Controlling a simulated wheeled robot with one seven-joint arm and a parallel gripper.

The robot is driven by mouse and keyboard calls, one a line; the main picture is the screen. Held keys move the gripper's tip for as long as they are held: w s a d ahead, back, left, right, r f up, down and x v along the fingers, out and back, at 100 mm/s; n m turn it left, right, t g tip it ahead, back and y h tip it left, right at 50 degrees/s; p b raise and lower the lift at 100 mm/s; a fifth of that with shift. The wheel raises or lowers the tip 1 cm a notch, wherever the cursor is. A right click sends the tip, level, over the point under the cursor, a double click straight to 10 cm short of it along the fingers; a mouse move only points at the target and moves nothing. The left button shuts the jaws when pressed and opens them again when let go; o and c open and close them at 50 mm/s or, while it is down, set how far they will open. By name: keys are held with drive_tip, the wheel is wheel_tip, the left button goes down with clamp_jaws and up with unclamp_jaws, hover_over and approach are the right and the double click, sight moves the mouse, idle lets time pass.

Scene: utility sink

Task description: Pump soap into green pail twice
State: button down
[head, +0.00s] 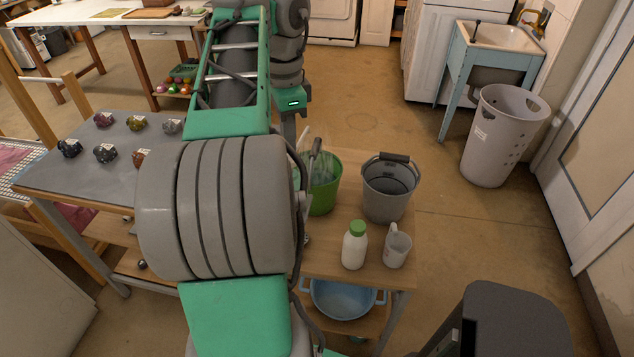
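The green pail (324,197) stands on the wooden table just right of my arm. Its left side is hidden by the arm. A dark upright piece and a thin pale piece show at its rim, too small to tell what they are. I cannot make out a soap pump. A white bottle with a green cap (354,247) stands upright in front of the pail, with no pump head visible on it. My large grey and green arm crosses the middle of the view. Its wrist end is near the back left of the pail, and my gripper's fingers are hidden.
A grey bucket (386,195) stands right of the pail, and a white jug (397,247) is beside the bottle. A blue basin (342,300) is on the lower shelf. Several rocks lie on the grey mat (75,178) at left.

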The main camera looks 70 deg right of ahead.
sight(290, 156)
drive_tip(key=shift+f+b, duration=1.5)
drive_tip(key=shift+f, duration=0.05)
drive_tip(key=shift+r+p, duration=1.45)
drive_tip(key=shift+f+b, duration=1.55)
drive_tip(key=shift+b, duration=0.05)
drive_tip(key=shift+r, duration=0.1)
drive_tip(key=shift+r+p, duration=1.5)
drive_tip(key=shift+p, duration=0.1)
